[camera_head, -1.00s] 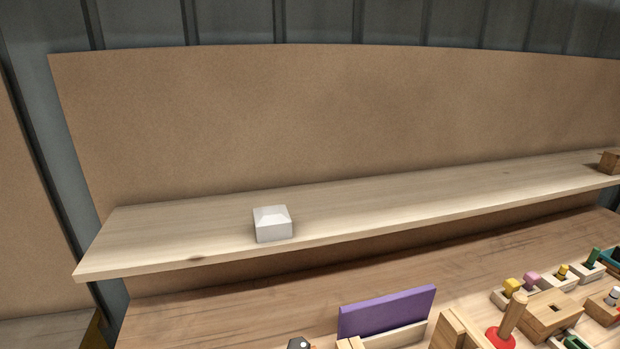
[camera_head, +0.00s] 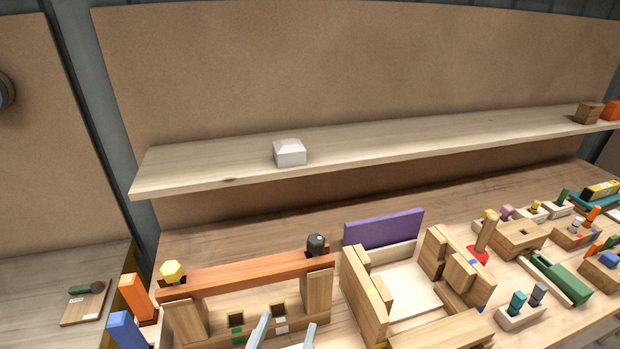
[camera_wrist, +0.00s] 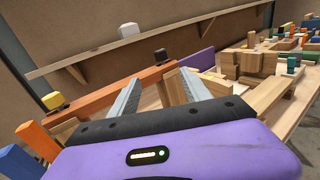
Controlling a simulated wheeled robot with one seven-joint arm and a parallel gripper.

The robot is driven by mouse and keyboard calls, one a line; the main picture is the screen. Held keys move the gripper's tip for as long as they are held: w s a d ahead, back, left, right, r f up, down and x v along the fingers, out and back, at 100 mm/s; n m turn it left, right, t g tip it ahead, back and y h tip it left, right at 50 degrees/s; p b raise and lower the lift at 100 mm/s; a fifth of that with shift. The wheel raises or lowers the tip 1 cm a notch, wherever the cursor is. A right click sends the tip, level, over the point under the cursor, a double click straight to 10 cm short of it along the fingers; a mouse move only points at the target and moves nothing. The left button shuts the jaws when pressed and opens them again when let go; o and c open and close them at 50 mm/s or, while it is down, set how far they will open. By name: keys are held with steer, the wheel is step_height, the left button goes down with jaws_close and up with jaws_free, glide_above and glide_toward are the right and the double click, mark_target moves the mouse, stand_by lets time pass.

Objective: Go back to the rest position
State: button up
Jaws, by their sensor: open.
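My gripper (camera_head: 284,335) shows at the bottom edge of the head view, with only its two grey fingertips in sight. In the wrist view my gripper (camera_wrist: 160,92) has its two grey fingers spread apart with nothing between them. It is in front of a reddish-brown wooden beam (camera_head: 225,272), which lies across wooden posts on the bench. The beam also shows in the wrist view (camera_wrist: 107,92). A yellow knob (camera_head: 172,271) sits at the beam's left end and a black knob (camera_head: 316,243) at its right end.
A white block (camera_head: 290,153) sits on the long shelf (camera_head: 400,141) above the bench. A purple board (camera_head: 383,229) and wooden blocks (camera_head: 455,262) stand to the right. Orange (camera_head: 137,297) and blue (camera_head: 126,329) pieces stand at the left. The bench strip behind the beam is clear.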

steer(key=a+f+m+y, duration=0.1)
steer(key=a+m+y, duration=0.3)
steer(key=a+y, duration=0.3)
steer(key=s+d+f+m+g+y, duration=0.2)
steer(key=s+d+f+m+y, duration=0.15)
steer(key=f+m, duration=0.2)
steer(key=s+d+f+m+h+b, duration=0.1)
steer(key=s+d+m+h, duration=0.2)
steer(key=s+d+m, duration=0.8)
steer(key=s+d+f+m+h+b, duration=0.1)
steer(key=s+d+m+h, duration=0.2)
steer(key=s+d+m, duration=0.9)
steer(key=d, duration=0.4)
steer(key=shift+d+f+g+b, duration=0.25)
steer(key=shift+f+g+b, duration=0.05)
steer(key=shift+f, duration=0.05)
